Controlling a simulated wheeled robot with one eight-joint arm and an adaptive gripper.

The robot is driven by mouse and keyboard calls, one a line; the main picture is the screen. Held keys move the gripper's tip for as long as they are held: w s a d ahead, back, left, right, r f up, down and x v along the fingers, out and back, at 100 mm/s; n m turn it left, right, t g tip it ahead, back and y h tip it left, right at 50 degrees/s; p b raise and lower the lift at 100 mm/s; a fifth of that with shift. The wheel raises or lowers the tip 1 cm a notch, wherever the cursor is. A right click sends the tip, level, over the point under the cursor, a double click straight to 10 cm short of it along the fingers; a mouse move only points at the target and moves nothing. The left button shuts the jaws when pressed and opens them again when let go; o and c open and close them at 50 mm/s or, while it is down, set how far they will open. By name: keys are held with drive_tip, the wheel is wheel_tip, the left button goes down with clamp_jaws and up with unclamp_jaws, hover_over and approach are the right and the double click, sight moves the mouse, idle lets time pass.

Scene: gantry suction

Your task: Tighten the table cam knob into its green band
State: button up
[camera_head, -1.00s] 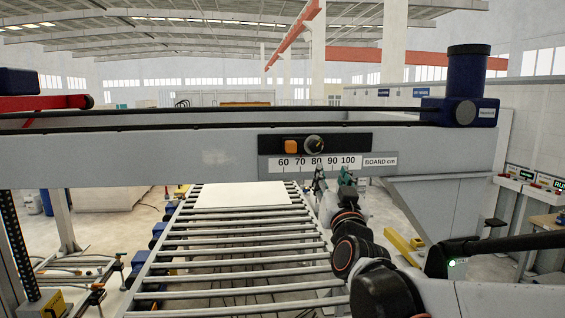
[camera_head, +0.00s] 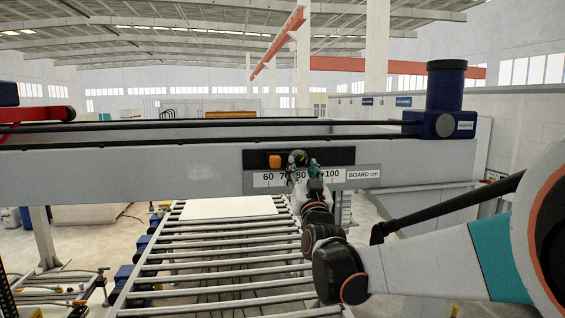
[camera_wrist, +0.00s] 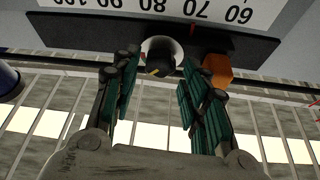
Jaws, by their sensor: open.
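A round black knob (camera_head: 298,156) sits on the black panel of the grey gantry beam, above a white scale marked "BOARD cm". In the wrist view the knob (camera_wrist: 160,62) shows upside down, with a small yellowish mark and a pale disc behind it. My gripper (camera_head: 303,171) is in front of the panel. Its teal-padded fingers are open, one on each side of the knob, with gaps visible in the wrist view (camera_wrist: 159,70). I cannot tell how deep the fingertips reach. No green band shows, and the knob's setting is not readable.
The scale (camera_head: 268,180) is partly hidden by my gripper. A pale board (camera_head: 230,207) lies on the roller conveyor below.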

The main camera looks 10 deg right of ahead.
sight(299, 160)
drive_tip(key=shift+x, duration=1.1)
drive_tip(key=c, duration=0.8)
drive_tip(key=shift+o, duration=0.2)
drive_tip(key=shift+a+f+m+h, duration=0.1)
drive_tip(key=shift+m+h, duration=0.3)
drive_tip(key=shift+m, duration=0.2)
drive_tip(key=shift+m+h+b, duration=0.5)
drive_tip(key=shift+m+b, duration=0.2)
drive_tip(key=shift+m, duration=0.3)
